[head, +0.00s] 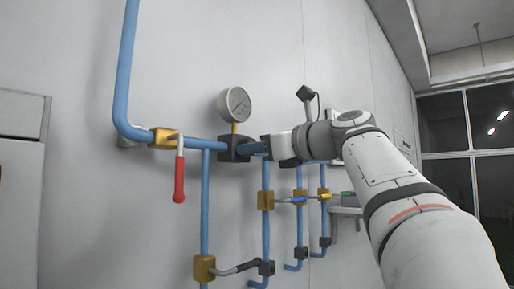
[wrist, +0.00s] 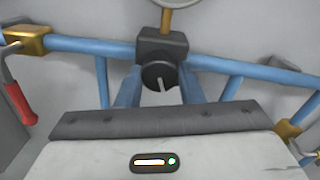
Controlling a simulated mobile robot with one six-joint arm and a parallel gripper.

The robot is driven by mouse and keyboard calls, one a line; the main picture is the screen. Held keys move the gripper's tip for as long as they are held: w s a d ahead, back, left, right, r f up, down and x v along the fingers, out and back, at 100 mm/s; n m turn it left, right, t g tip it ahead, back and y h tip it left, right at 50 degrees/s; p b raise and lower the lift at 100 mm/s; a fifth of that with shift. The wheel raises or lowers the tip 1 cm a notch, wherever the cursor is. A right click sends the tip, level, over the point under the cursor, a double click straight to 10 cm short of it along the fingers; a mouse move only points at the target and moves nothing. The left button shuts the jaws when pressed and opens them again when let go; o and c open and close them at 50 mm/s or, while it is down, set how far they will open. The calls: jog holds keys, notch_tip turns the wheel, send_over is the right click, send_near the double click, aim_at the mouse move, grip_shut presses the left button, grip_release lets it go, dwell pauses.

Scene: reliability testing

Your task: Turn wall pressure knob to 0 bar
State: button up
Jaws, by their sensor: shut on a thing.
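The wall pressure knob (wrist: 157,74) is round and black with a pale pointer line. It sits on the front of a dark block (wrist: 163,45) on the blue pipe. The pointer slants slightly, its lower end to the right. My gripper (wrist: 160,84) has one finger on each side of the knob and is shut on it. In the head view my gripper (head: 262,146) reaches the dark block (head: 228,150) from the right, and I cannot make out the knob there. A round pressure gauge (head: 236,104) stands above the block; its reading is too small to tell.
A yellow valve with a red lever (head: 179,180) hangs left of the block. Lower blue pipes carry yellow valves, one with a dark-handled lever (head: 236,269). A grey cabinet (head: 20,190) stands at far left. Bare wall (head: 70,150) lies between.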

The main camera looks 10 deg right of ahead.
jog(key=n+b, duration=0.6)
jog(key=n, duration=2.4)
jog(key=shift+n, duration=0.4)
dwell(0.4)
jog(key=o, duration=1)
jog(key=shift+r, duration=0.1)
